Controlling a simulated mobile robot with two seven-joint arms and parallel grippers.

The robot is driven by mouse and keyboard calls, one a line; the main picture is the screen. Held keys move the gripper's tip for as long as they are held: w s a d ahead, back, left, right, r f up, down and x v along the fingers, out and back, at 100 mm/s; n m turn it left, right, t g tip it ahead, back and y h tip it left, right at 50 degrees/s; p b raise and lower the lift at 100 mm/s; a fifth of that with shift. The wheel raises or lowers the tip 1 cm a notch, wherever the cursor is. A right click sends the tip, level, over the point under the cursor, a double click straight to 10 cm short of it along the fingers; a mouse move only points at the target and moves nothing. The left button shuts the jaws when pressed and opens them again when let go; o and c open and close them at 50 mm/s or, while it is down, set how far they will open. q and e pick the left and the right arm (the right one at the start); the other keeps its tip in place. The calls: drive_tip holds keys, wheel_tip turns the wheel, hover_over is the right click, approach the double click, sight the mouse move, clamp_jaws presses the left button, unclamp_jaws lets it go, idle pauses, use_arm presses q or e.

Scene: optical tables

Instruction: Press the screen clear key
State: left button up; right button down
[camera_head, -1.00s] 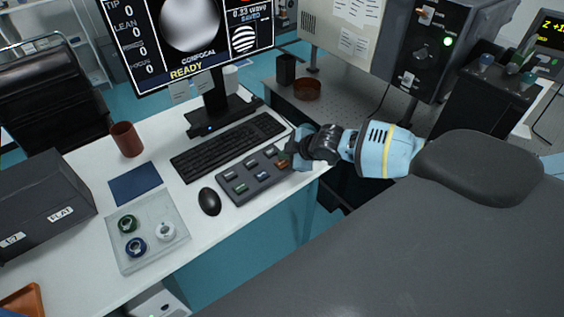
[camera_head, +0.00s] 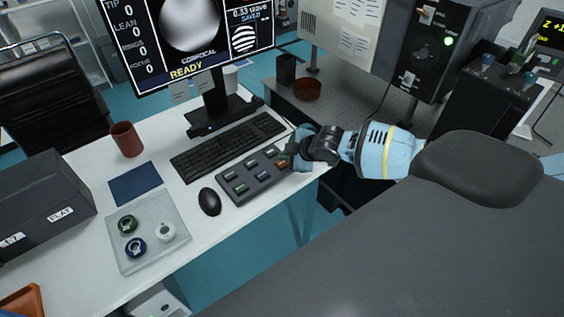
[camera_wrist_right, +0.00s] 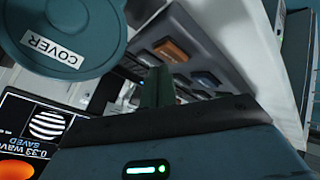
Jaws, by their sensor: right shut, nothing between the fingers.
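A dark key panel (camera_head: 236,190) with several coloured keys lies at the right front edge of the white desk. It also shows in the right wrist view (camera_wrist_right: 205,50), with an orange key (camera_wrist_right: 170,50) nearest the fingers. Key labels are too small to read, so I cannot tell which one is screen clear. My right gripper (camera_head: 287,157) is shut and empty at the panel's right end, partly hiding that end. Its shut green fingers (camera_wrist_right: 157,88) point toward the keys in the wrist view; contact cannot be told. The monitor (camera_head: 190,40) shows READY.
A keyboard (camera_head: 228,147) lies behind the panel and a mouse (camera_head: 209,202) to its left. A clear tray (camera_head: 155,255) with small round parts is further left. A brown cup (camera_head: 126,139) stands behind. A round teal piece marked COVER (camera_wrist_right: 70,30) is close in the wrist view.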

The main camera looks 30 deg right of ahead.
sight(286, 164)
use_arm(q)
drive_tip(key=shift+s+f, duration=0.1)
drive_tip(key=shift+f, duration=0.05)
use_arm(e)
drive_tip(key=shift+f, duration=0.25)
use_arm(q)
drive_tip(key=shift+s+f, duration=0.25)
use_arm(e)
drive_tip(key=shift+f, duration=0.45)
idle(0.3)
use_arm(q)
drive_tip(key=shift+r, duration=0.1)
use_arm(e)
drive_tip(key=shift+r, duration=0.1)
use_arm(q)
drive_tip(key=shift+w+r, duration=0.55)
use_arm(e)
drive_tip(key=shift+r, duration=0.75)
